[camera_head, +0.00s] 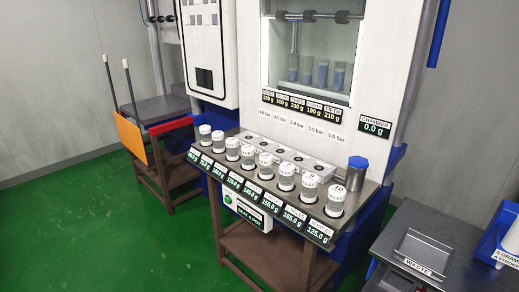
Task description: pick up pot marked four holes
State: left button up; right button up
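A row of several clear pots with white lids stands on the metal bench top (238,172). The row runs from a far left pot (205,139) to a near right pot (335,205). The lids carry small dark marks. They are too small to read, so I cannot tell which pot is marked four holes. Each pot stands behind a dark label with a gram reading on the bench's front edge; the nearest label (319,233) reads 125.0 g. Neither of my grippers is in view.
A metal block with round holes (290,155) lies behind the pots, with a blue-capped container (357,174) at its right. A white machine with a window stands behind. A waste tray (424,252) is at right.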

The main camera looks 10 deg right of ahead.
aim_at(232, 144)
jog(key=i+j+z, duration=0.4)
jog(key=j+z, duration=0.2)
jog(key=i+j+z, duration=0.1)
jog(key=j+z, duration=0.2)
jog(key=j, duration=0.15)
